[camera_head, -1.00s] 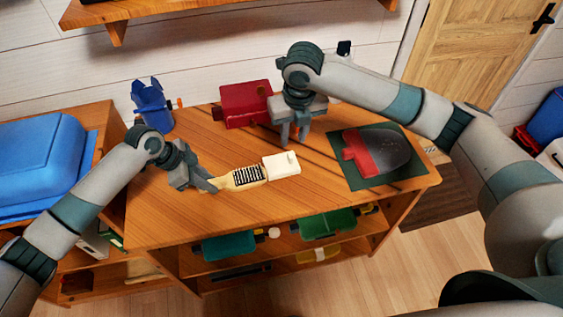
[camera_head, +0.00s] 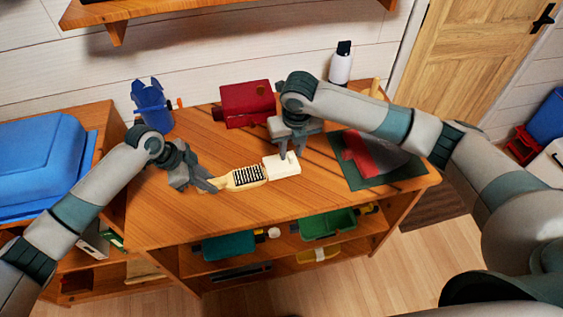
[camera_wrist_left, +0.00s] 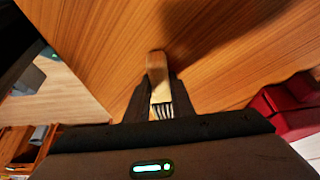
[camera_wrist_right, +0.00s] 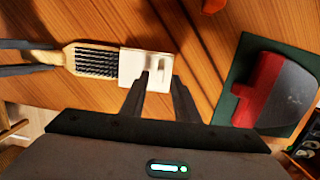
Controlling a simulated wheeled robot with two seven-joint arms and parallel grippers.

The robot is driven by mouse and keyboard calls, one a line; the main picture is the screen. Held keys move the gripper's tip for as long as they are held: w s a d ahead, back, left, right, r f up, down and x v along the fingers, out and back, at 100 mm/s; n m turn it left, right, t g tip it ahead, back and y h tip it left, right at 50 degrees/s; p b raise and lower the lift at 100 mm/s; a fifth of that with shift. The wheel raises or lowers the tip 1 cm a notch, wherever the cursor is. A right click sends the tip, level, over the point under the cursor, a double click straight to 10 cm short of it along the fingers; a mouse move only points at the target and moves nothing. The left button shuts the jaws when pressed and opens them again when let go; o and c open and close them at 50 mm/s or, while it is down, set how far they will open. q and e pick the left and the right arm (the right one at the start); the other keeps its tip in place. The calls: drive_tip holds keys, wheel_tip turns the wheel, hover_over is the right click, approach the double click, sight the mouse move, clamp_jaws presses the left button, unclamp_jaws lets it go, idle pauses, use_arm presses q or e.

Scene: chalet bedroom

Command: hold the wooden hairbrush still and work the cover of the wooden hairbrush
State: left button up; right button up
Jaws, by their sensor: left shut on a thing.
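The wooden hairbrush (camera_head: 245,178) lies on the table with its dark bristles up; it also shows in the right wrist view (camera_wrist_right: 95,61). My left gripper (camera_head: 212,187) is shut on the brush's handle, whose end shows between the fingers in the left wrist view (camera_wrist_left: 157,72). The white cover (camera_head: 281,166) is at the bristle end, to the right; part of the bristles is bare. My right gripper (camera_head: 288,152) is at the cover, its fingers apart. In the right wrist view the fingertips (camera_wrist_right: 155,84) overlap the cover (camera_wrist_right: 138,67), one on the raised knob; contact is unclear.
A red box (camera_head: 247,104) and a blue holder (camera_head: 152,105) stand at the table's back. A dark green mat (camera_head: 408,178) with a red and grey item (camera_wrist_right: 285,92) lies at right. A white bottle (camera_head: 341,68) stands behind my right arm. The table front is clear.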

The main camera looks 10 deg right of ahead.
drive_tip(key=shift+w+f, duration=0.2)
drive_tip(key=shift+f, duration=1.1)
clamp_jaws()
